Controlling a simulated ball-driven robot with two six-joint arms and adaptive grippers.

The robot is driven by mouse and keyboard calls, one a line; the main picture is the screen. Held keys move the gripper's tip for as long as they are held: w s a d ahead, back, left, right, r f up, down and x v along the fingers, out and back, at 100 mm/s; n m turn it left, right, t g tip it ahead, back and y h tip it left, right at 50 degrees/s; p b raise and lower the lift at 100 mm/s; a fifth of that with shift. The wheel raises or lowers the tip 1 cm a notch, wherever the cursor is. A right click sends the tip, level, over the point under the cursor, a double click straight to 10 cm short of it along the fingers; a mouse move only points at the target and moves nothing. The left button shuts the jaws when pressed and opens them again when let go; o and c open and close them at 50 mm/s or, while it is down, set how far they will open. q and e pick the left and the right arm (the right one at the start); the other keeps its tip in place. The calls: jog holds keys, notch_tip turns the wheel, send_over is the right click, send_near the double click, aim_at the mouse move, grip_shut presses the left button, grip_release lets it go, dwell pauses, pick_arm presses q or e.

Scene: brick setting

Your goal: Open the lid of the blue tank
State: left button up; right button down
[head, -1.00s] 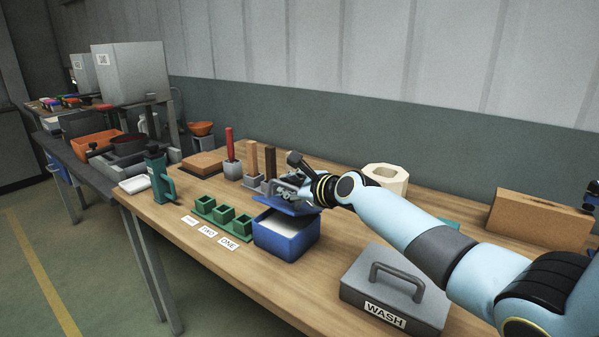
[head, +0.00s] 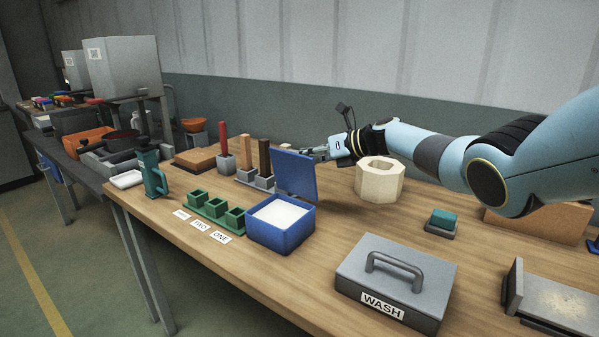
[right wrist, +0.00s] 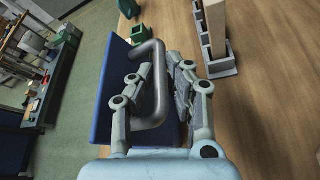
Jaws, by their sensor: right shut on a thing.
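The blue tank (head: 283,238) stands on the wooden table, filled with something white. Its blue lid (head: 295,174) is raised to about upright along the tank's back edge, so the inside shows. My right gripper (head: 314,153) is behind the lid, partly hidden by it. In the right wrist view the gripper (right wrist: 160,68) is shut on the lid's grey bar handle (right wrist: 157,100), with the blue lid (right wrist: 107,90) beside the fingers. My left gripper is not in view.
Green cups (head: 215,210) and a green bottle-like tool (head: 153,172) stand left of the tank. Grey holders with upright bars (head: 265,155) are behind it. A cream octagonal pot (head: 380,180) stands below my right arm. A grey WASH box (head: 395,280) is at front right.

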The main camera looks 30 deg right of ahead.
jog(key=shift+w+d+f+m+y+b, duration=0.2)
jog(key=shift+d+b, duration=0.3)
jog(key=shift+b, duration=0.35)
jog(key=shift+w+d+f+m+y+b, duration=0.2)
jog(key=shift+d+f+m+b, duration=0.15)
jog(key=shift+d+b, duration=0.35)
jog(key=shift+w+d+f+m+y+b, duration=0.1)
jog(key=shift+w+d+f+m+b, duration=0.2)
jog(key=shift+b, duration=0.65)
jog(key=shift+r, duration=0.1)
jog(key=shift+d, duration=0.1)
jog(key=c, duration=1.3)
grip_release()
jog(key=shift+c, duration=0.2)
jog(key=shift+s, duration=0.1)
jog(key=v, duration=1.2)
